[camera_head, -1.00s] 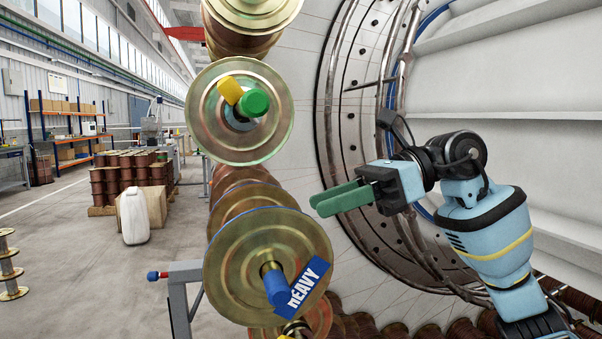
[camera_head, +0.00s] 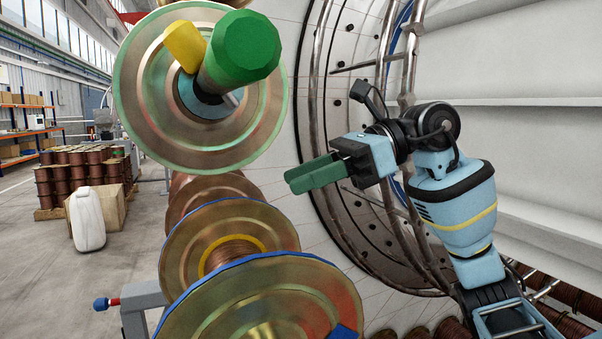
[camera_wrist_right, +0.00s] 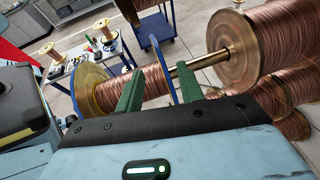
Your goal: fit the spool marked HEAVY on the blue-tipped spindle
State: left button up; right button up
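The spool marked HEAVY (camera_head: 262,290) is at the bottom of the head view, a brassy disc with a blue rim, cut off by the frame edge. My left gripper is not in view.
A green-rimmed spool (camera_head: 150,110) sits on a green-tipped spindle (camera_head: 240,50) with a yellow piece (camera_head: 184,45) beside the tip. Another blue-rimmed spool (camera_head: 225,225) is behind HEAVY. A white jug (camera_head: 87,220) and stacked spools stand on the floor at left.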

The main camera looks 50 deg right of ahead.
aim_at(252, 199)
jog(key=p+x, duration=0.1)
jog(key=x, duration=0.5)
jog(key=shift+a, duration=0.3)
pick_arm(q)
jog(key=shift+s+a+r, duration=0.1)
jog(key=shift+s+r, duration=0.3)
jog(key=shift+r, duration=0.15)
pick_arm(e)
jog(key=shift+w+a+f, duration=0.3)
jog(key=shift+w+a, duration=0.1)
jog(key=shift+w, duration=0.05)
jog(key=shift+c, duration=0.5)
jog(key=c, duration=0.7)
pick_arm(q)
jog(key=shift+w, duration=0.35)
pick_arm(e)
grip_shut()
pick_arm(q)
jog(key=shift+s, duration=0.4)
